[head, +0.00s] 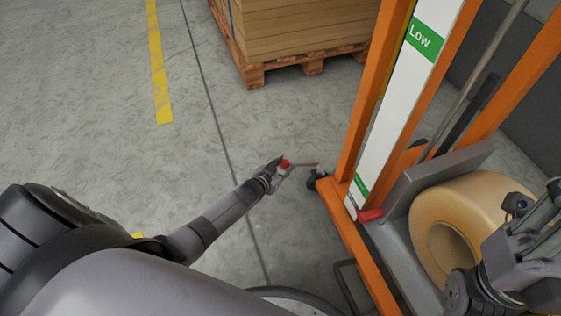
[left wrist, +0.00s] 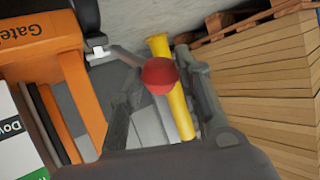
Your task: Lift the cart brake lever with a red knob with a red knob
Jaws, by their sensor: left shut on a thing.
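The brake lever's red knob (head: 284,164) is at the end of a thin lever (head: 306,165) that sticks out to the left from the low part of the orange cart (head: 346,215), near a dark caster. My left gripper (head: 279,168) is at the knob, with its fingers around it. In the left wrist view the red knob (left wrist: 159,75) is between the two fingers, and my left gripper is shut on it. Part of the lever is hidden by the fingers. My right gripper (head: 525,245) is at the right edge, in front of the roll; its fingertips are not clear.
A large tan roll (head: 474,205) lies on the cart's grey platform. A wooden pallet (head: 252,73) with stacked brown boards (head: 295,30) stands at the back. A yellow floor line (head: 159,70) runs at the left. The grey floor left of the cart is clear.

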